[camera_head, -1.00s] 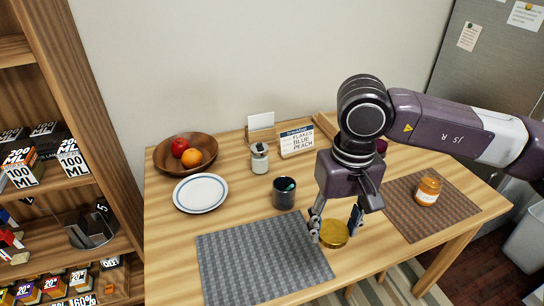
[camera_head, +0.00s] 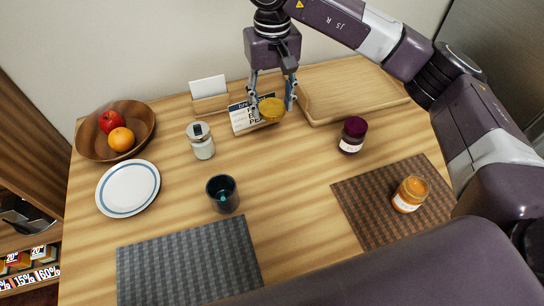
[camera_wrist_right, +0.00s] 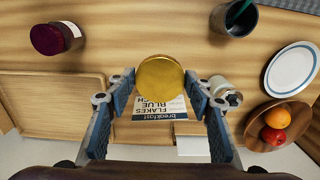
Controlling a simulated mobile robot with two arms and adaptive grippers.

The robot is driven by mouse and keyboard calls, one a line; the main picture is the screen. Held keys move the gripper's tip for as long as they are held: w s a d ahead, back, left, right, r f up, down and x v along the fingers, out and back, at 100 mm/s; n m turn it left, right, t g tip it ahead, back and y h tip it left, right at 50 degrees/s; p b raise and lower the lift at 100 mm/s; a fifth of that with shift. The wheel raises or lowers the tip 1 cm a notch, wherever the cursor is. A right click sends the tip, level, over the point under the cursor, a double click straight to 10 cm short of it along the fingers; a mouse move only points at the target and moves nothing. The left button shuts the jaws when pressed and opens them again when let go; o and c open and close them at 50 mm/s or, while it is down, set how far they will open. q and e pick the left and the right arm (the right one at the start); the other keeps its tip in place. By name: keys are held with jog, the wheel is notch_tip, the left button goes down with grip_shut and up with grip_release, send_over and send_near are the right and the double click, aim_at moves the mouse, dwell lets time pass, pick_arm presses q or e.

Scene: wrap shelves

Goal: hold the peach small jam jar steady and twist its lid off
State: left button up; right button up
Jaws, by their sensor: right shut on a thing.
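The peach jam jar (camera_head: 409,195), small with orange contents and a pale label, stands upright on the brown woven mat at the right. Its top shows orange, with no lid on it. My right gripper (camera_head: 272,104) is shut on the round gold lid (camera_head: 271,111), held above the back of the table, in front of the breakfast card. In the right wrist view the gold lid (camera_wrist_right: 160,78) sits between the two fingertips. The gripper is well away from the jar. My left gripper is not in view.
The breakfast card (camera_head: 240,122) stands behind the lid. A wooden tray (camera_head: 350,85) is at back right, a dark-lidded jar (camera_head: 352,135) before it. The table's middle is clear.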

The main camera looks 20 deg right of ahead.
notch_tip(320, 180, down, 6)
jog(key=p, duration=0.3)
send_over(272, 161)
notch_tip(272, 161, down, 9)
jog(key=shift+r, duration=0.1)
notch_tip(272, 161, down, 2)
jog(key=shift+f, duration=0.1)
notch_tip(272, 161, down, 2)
jog(key=shift+f, duration=0.5)
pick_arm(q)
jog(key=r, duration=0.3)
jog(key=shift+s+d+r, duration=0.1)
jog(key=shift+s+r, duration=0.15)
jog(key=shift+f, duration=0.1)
